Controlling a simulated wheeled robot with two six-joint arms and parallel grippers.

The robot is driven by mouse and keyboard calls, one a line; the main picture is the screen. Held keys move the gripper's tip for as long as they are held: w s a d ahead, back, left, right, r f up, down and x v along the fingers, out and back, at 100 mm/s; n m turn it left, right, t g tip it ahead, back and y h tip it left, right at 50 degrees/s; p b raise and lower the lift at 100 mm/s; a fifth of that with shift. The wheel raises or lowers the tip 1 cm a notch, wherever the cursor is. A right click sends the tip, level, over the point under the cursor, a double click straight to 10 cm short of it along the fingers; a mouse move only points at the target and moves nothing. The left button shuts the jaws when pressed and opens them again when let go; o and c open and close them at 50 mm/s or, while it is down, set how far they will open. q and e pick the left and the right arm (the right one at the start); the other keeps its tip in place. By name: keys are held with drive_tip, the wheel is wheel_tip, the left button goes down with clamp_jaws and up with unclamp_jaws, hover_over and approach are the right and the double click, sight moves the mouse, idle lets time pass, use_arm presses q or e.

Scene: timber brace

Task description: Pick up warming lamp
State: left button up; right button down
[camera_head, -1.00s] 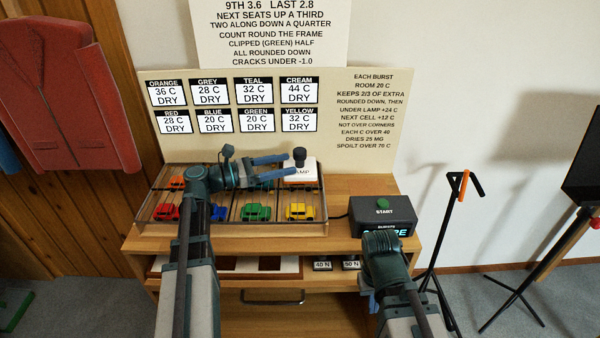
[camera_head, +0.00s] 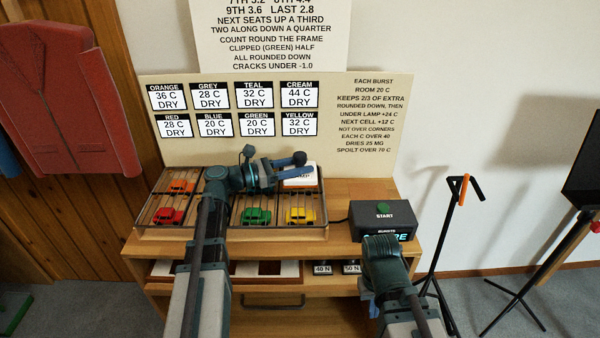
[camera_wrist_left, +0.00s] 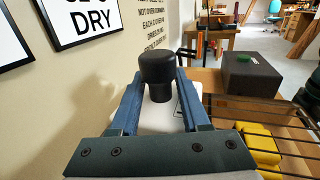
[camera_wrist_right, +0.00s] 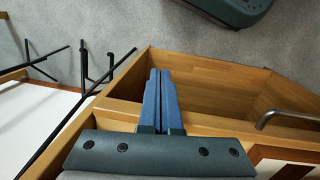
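The warming lamp (camera_head: 300,178) is a white block with a black knob on top, at the back right cell of the slatted rack. In the left wrist view its black knob (camera_wrist_left: 157,75) stands upright between the two blue fingers. My left gripper (camera_head: 290,161) is open around the knob, with a small gap visible beside the knob's neck. The arm hides part of the lamp's label in the head view.
My left arm covers other cells. A dark box with a green START button (camera_head: 384,215) stands right of the rack. A sign board (camera_head: 365,160) rises behind.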

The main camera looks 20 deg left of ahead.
use_arm(q)
clamp_jaws()
idle(0.3)
